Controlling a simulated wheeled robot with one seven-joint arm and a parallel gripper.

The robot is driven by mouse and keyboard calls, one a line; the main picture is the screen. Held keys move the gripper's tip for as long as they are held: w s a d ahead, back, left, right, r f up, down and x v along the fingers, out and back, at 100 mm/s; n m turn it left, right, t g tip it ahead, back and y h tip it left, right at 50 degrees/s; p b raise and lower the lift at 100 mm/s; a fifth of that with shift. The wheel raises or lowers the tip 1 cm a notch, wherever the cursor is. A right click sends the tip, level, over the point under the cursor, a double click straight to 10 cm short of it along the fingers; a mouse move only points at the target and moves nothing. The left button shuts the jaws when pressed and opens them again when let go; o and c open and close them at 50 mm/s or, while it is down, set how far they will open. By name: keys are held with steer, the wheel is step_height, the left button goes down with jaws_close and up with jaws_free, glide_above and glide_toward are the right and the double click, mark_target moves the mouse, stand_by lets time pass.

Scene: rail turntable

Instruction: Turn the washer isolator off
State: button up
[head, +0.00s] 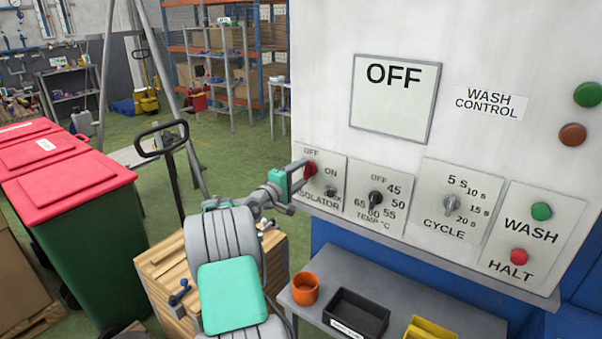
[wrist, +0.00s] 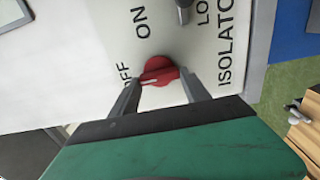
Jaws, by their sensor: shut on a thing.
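The red isolator knob (head: 310,169) is on the lower left plate of the wash control panel. OFF is printed above it and ON to its right. My gripper (head: 299,175) reaches it from the left and is shut on it. In the wrist view, the red knob (wrist: 160,70) sits between the two fingertips of my gripper (wrist: 161,77). Its pale pointer line lies toward the OFF label at the left of that view. The display (head: 394,97) above reads OFF. My fingers hide part of the knob's edges.
A small metal lock part (head: 331,192) sits just below right of the knob. The temperature dial (head: 376,199), cycle dial (head: 451,205) and wash button (head: 541,211) are to the right. Below is a grey shelf (head: 440,312) with an orange cup (head: 305,289) and a black tray (head: 356,314).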

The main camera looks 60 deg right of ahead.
stand_by(0.4)
steer(key=o, duration=1.4)
steer(key=a, duration=0.2)
steer(key=a+b, duration=0.1)
steer(key=a, duration=0.2)
steer(key=w+a+b, duration=0.1)
steer(key=a, duration=0.1)
steer(key=shift+w+a, duration=0.1)
steer(key=shift+a, duration=0.25)
